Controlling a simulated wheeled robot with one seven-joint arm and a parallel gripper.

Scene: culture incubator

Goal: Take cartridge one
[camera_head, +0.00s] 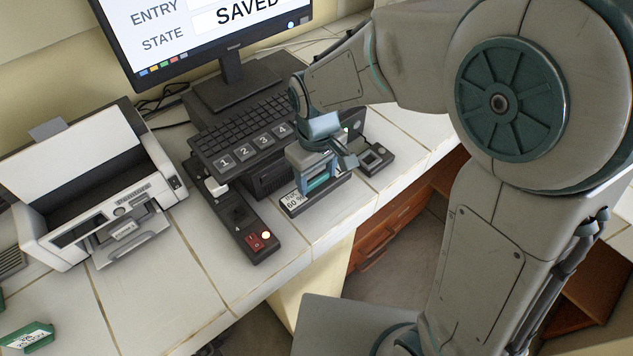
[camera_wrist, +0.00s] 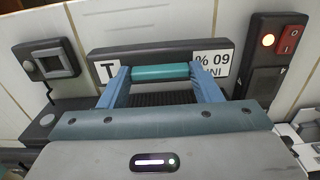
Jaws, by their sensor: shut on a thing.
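My gripper (camera_head: 317,178) is low over a small black labelled unit (camera_head: 325,197) on the worktop, in front of the numbered keypad. In the wrist view its two blue fingers (camera_wrist: 163,85) are shut on a teal cylinder-like piece (camera_wrist: 160,71), which I take to be the cartridge. This piece also shows in the head view (camera_head: 318,181). It lies level across the fingers, at the black unit with white labels (camera_wrist: 220,64). I cannot tell whether it still touches the unit. The number on the cartridge is not readable.
A black box with a red switch and lit lamp (camera_head: 253,237) stands left of my gripper, a small grey device (camera_head: 375,158) right. The keypad (camera_head: 246,130) and monitor (camera_head: 215,35) stand behind. A white printer-like machine (camera_head: 90,190) is far left.

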